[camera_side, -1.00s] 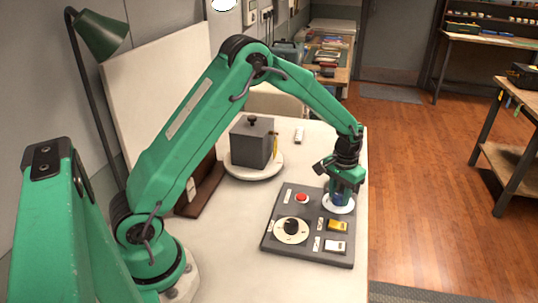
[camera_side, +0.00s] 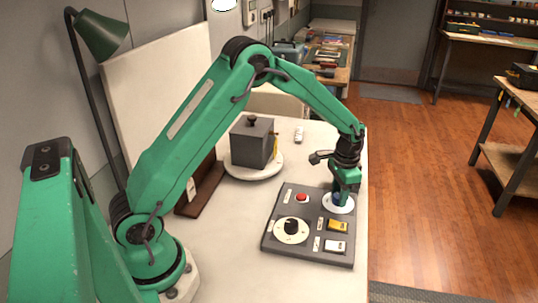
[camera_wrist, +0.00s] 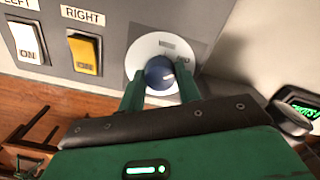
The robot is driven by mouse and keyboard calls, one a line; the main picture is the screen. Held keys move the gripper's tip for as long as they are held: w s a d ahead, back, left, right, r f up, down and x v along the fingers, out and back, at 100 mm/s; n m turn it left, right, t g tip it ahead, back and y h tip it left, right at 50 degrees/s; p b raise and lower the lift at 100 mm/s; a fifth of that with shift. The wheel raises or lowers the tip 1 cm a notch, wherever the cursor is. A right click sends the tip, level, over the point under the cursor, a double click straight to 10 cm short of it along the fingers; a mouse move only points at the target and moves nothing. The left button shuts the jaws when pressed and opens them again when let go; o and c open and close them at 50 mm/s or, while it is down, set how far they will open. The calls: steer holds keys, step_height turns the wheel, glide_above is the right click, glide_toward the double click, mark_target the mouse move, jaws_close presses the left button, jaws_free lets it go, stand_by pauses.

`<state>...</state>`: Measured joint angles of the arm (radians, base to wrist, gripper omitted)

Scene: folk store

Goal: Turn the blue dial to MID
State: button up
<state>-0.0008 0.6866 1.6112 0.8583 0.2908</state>
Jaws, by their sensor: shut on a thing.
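The blue dial (camera_wrist: 160,73) sits on a white disc (camera_wrist: 143,48) on the grey control panel (camera_side: 273,238). In the side view the blue dial (camera_side: 337,197) is mostly hidden by my gripper. My gripper (camera_side: 341,192) points down at the panel's far right corner. In the wrist view my gripper (camera_wrist: 160,85) has its two green fingers on either side of the dial, shut on it. A pale mark shows on the dial's right side. The printing on the disc is too small and partly covered to read.
The panel also has a black dial (camera_side: 291,227), a red button (camera_side: 302,198), a yellow switch (camera_side: 338,226) labelled RIGHT and a white switch (camera_side: 336,246). A grey box (camera_side: 252,143) stands on a round white base behind. The table's right edge is close to the panel.

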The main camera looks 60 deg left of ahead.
steer(key=shift+a, duration=0.25)
steer(key=o, duration=1)
steer(key=shift+c, duration=0.2)
steer(key=shift+d, duration=0.1)
steer(key=shift+r, duration=0.15)
steer(key=shift+r, duration=0.25)
step_height(320, 180, up, 7)
steer(key=shift+f, duration=0.1)
